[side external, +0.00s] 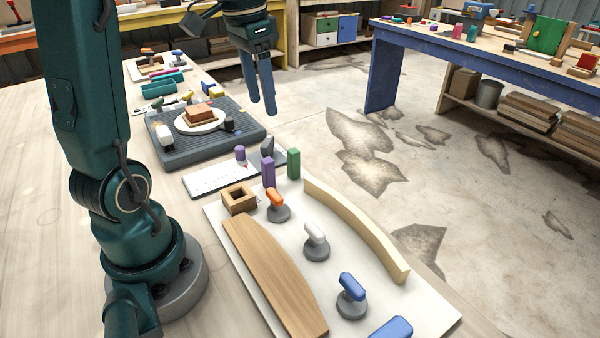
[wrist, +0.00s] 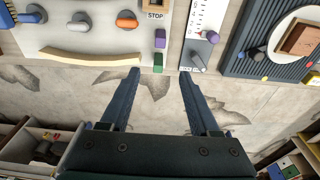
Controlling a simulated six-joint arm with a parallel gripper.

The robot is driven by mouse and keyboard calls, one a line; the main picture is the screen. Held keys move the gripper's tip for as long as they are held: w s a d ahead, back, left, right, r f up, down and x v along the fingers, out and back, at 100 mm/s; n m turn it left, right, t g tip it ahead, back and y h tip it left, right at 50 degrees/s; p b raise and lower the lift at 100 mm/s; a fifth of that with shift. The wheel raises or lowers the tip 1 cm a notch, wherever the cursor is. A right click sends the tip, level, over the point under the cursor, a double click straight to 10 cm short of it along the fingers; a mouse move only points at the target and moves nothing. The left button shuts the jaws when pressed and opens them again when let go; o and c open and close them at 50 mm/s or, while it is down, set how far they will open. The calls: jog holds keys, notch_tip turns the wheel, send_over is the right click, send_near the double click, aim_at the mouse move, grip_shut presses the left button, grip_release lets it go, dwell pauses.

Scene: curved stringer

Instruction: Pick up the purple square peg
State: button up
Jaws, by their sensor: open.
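The purple square peg (side external: 268,172) stands upright near the far end of the white board (side external: 222,222), beside the green square peg (side external: 293,163). In the wrist view the purple peg (wrist: 160,38) lies ahead of the fingertips, just beyond the green peg (wrist: 158,62). My gripper (side external: 263,107) is open and empty, pointing down, well above the table and apart from both pegs. In the wrist view its two fingers (wrist: 159,72) are spread wide, with the green peg showing between and slightly ahead of the tips.
A wooden block with a square hole (side external: 239,199) sits near the pegs. Orange (side external: 277,200), white (side external: 316,236) and blue (side external: 352,288) handled clamps stand between a pale curved strip (side external: 360,228) and a brown board (side external: 272,275). A grey ribbed tray (side external: 180,157) holds a plate.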

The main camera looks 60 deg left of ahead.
aim_at(270, 172)
jog(key=f, duration=1.7)
jog(key=shift+w+f, duration=0.15)
jog(key=shift+w, duration=0.15)
grip_shut()
